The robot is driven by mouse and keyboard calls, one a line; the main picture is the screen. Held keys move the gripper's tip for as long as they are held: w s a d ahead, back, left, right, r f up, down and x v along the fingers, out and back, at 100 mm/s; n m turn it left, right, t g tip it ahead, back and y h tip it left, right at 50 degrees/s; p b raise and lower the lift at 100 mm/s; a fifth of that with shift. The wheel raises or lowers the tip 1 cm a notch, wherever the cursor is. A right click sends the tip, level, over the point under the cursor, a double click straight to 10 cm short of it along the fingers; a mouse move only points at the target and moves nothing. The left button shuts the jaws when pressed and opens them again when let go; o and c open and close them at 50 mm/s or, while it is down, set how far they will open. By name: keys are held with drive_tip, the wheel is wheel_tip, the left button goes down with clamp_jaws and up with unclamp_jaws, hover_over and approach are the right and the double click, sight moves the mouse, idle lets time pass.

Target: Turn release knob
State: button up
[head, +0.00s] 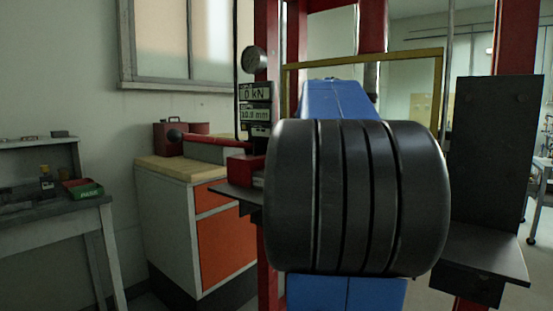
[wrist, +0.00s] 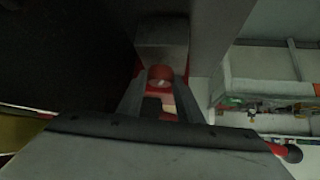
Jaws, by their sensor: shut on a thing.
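In the wrist view, the two fingers of my gripper (wrist: 160,82) reach up the picture on either side of a small red part, which I take to be the release knob (wrist: 160,73). The gripper is shut on it. The knob shows a pale round spot and sits below a grey block in the picture. Its turn angle cannot be told. In the head view, the gripper and knob are hidden behind my own dark arm link.
The press has red posts (head: 372,28), a gauge (head: 254,60), a display (head: 255,103) and a red lever with a black ball end (head: 174,135). A dark plate (head: 497,145) stands at right. An orange-fronted cabinet (head: 222,230) and a bench (head: 60,217) stand at left.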

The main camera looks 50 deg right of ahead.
idle(0.3)
drive_tip(key=o, duration=1)
drive_tip(key=shift+o, duration=0.2)
drive_tip(key=v, duration=1.7)
drive_tip(key=shift+s, duration=0.25)
